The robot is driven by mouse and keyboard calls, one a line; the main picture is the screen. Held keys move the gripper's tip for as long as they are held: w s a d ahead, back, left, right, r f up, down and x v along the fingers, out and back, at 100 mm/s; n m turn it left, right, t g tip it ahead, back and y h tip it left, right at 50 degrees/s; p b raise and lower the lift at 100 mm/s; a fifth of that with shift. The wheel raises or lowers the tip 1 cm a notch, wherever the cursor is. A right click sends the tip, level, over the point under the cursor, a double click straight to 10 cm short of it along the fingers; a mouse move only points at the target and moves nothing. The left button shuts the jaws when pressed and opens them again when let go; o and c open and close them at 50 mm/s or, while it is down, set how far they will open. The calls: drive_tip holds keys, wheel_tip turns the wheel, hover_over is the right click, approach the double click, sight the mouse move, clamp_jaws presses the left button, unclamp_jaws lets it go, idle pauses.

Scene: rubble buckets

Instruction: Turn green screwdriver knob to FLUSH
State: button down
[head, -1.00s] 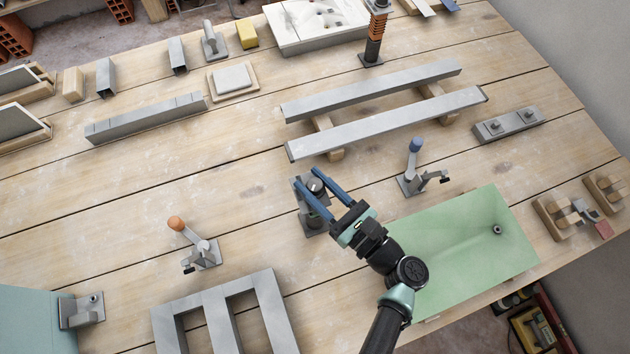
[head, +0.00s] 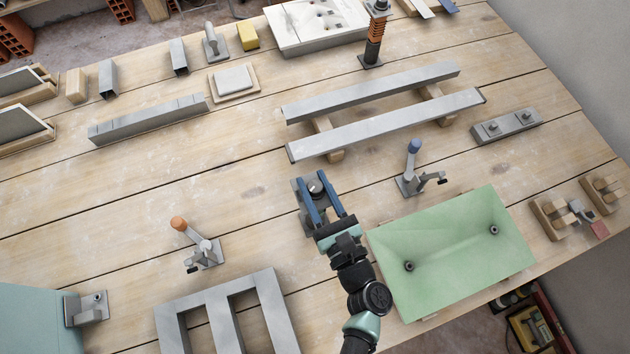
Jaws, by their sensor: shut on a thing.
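A dark round knob (head: 316,188) with a small pale mark stands on a grey block (head: 308,221) in the middle of the bench. My gripper (head: 311,179) has its two long blue fingers on either side of this knob, shut on it. The fingers point up and slightly left in the picture and hide part of the knob and block. I cannot read any lettering on the knob or the block. No green on the knob shows, and I cannot make out a screwdriver.
A blue-tipped clamp (head: 413,168) stands to the right and an orange-tipped clamp (head: 197,242) to the left. A pale green panel (head: 455,250) lies close to my arm. Two grey bars (head: 390,122) lie behind the knob. A grey frame (head: 210,309) lies front left.

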drive_tip(key=m+h, duration=0.1)
drive_tip(key=m+t+h+b, duration=0.1)
drive_tip(key=h, duration=0.1)
drive_tip(key=shift+f+b, duration=0.3)
drive_tip(key=m+h+b, duration=0.2)
drive_tip(key=h+b, duration=0.1)
drive_tip(key=shift+f+b, duration=0.1)
drive_tip(key=shift+b, duration=0.2)
drive_tip(key=m+h+b, duration=0.1)
drive_tip(key=h+b, duration=0.1)
drive_tip(key=shift+m+h+b, duration=0.3)
drive_tip(key=shift+b, duration=0.05)
drive_tip(key=shift+r+h+b, duration=0.2)
drive_tip(key=shift+h+b, duration=0.1)
drive_tip(key=shift+h, duration=0.1)
drive_tip(key=shift+r+m+h+b, duration=0.15)
drive_tip(key=shift+m+h+b, duration=0.15)
drive_tip(key=shift+m, duration=0.1)
drive_tip(key=c, duration=0.5)
unclamp_jaws()
drive_tip(key=shift+s, duration=0.15)
